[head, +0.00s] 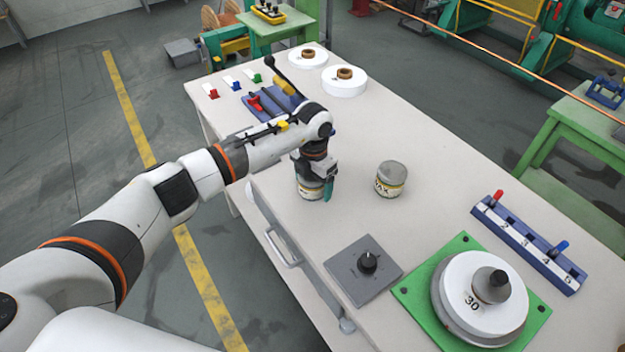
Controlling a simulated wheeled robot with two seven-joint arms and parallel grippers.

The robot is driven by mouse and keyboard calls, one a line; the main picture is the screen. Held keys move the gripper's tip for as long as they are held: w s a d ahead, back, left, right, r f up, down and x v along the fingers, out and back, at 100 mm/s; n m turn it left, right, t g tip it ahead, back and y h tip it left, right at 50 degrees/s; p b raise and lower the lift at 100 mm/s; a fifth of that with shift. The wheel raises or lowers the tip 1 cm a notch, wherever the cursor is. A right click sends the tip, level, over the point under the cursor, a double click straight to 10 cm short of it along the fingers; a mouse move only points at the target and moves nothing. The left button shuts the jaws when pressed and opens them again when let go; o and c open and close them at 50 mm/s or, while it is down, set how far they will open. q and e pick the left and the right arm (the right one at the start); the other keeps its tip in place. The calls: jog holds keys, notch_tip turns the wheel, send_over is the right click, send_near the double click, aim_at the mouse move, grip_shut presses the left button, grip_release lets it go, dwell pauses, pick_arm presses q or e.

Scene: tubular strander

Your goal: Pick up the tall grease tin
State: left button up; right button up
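A tin (310,192) with a pale and yellow label stands near the left edge of the white table, partly hidden by my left gripper. A second tin (391,180), with a grey lid and a label reading "AX" in part, stands upright to its right, apart from the gripper. My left gripper (318,187) points down over the first tin. One finger shows at that tin's right side; the other is hidden, so I cannot tell whether it grips. Which tin is taller is unclear. My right gripper is not in view.
On the white table (430,225) are a grey plate with a black knob (367,262), a green plate with white discs (484,295), a blue numbered rack (527,245) and white spools (344,81) at the back. Table space between the second tin and the rack is clear.

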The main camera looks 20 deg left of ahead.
pick_arm(q)
jog(key=shift+r, duration=0.1)
jog(key=c, duration=1)
